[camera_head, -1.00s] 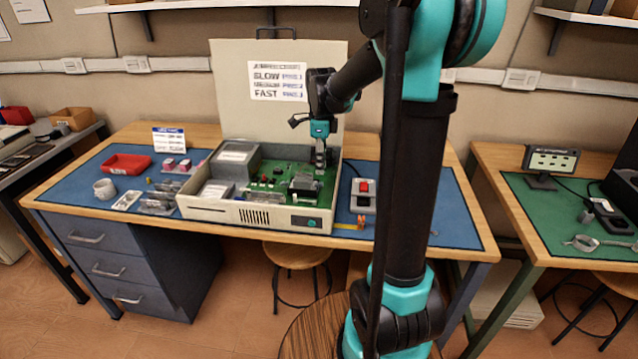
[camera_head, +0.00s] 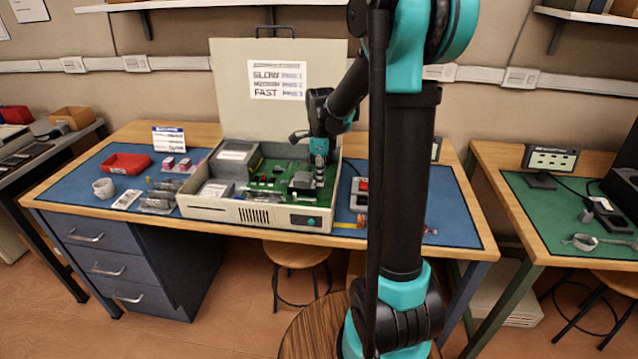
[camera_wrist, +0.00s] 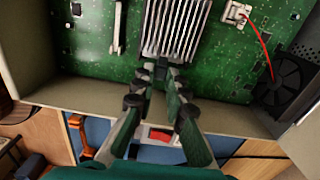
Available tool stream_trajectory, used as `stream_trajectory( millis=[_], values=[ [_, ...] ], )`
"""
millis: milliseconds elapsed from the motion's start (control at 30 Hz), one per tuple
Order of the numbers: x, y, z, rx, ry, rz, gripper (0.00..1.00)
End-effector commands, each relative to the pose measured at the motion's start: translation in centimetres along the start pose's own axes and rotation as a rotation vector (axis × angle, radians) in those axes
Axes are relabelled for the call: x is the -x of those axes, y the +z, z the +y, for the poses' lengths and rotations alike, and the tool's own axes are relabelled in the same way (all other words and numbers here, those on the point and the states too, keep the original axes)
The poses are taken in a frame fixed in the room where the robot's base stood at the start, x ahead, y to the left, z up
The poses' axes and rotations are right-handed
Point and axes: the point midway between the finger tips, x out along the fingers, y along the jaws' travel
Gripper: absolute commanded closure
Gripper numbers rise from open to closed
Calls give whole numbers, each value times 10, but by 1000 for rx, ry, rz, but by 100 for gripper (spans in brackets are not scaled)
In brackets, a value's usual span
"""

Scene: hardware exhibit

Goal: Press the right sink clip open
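The grey finned heat sink (camera_wrist: 175,28) sits on the green circuit board (camera_wrist: 90,40) in an opened case; it also shows in the head view (camera_head: 302,181). My gripper (camera_wrist: 161,74) points down at the heat sink's near edge, with its fingertips close together. A small dark part, possibly a sink clip (camera_wrist: 162,66), lies between or just beyond the tips. Whether the tips touch it, and whether they grip anything, I cannot tell. In the head view my gripper (camera_head: 319,178) is over the board's right part, beside the heat sink. No second clip is clear.
The case's front wall (camera_head: 255,214) and raised lid (camera_head: 230,80) bound the board. A black fan (camera_wrist: 285,82) with a red wire is at the wrist view's right. A red-buttoned box (camera_head: 360,192) stands right of the case. A red tray (camera_head: 125,163) is at left.

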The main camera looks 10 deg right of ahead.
Motion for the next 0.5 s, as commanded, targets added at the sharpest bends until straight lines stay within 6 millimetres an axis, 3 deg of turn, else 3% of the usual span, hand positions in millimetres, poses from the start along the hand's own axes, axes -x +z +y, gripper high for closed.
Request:
stream_trajectory(
  millis=[500],
  values=[
    [-2,-5,0,-1,0,1,97]
  ],
)
